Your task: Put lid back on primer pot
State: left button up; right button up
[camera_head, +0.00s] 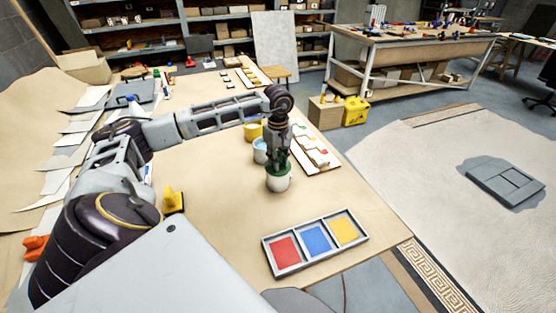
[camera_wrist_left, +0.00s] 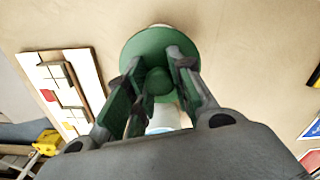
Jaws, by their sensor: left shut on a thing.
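The white primer pot (camera_head: 278,184) stands upright on the table, to the right of the table's middle. The green lid (camera_head: 286,170) is at the pot's mouth; I cannot tell whether it rests fully on the rim. My left gripper (camera_head: 278,160) points down over the pot and is shut on the lid's knob. In the left wrist view the round green lid (camera_wrist_left: 140,50) hides most of the pot, with a sliver of white (camera_wrist_left: 158,27) showing past its edge. My right gripper is not in view.
A blue pot (camera_head: 260,152) and a yellow pot (camera_head: 252,132) stand just behind. A mosaic panel (camera_head: 316,150) lies to the right. A grey tray (camera_head: 357,241) with red, blue and yellow squares lies near the front. A yellow object (camera_head: 173,202) sits by my left arm.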

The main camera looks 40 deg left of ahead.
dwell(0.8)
pick_arm(q)
jog(key=o, duration=0.9)
jog(key=shift+o, duration=0.5)
jog(key=o, duration=0.4)
jog(key=shift+r, duration=0.1)
jog(key=shift+r+p, duration=0.35)
jog(key=shift+r, duration=0.4)
jog(key=shift+r+p, duration=1.5)
jog(key=shift+r, duration=1.15)
jog(key=shift+c, duration=0.3)
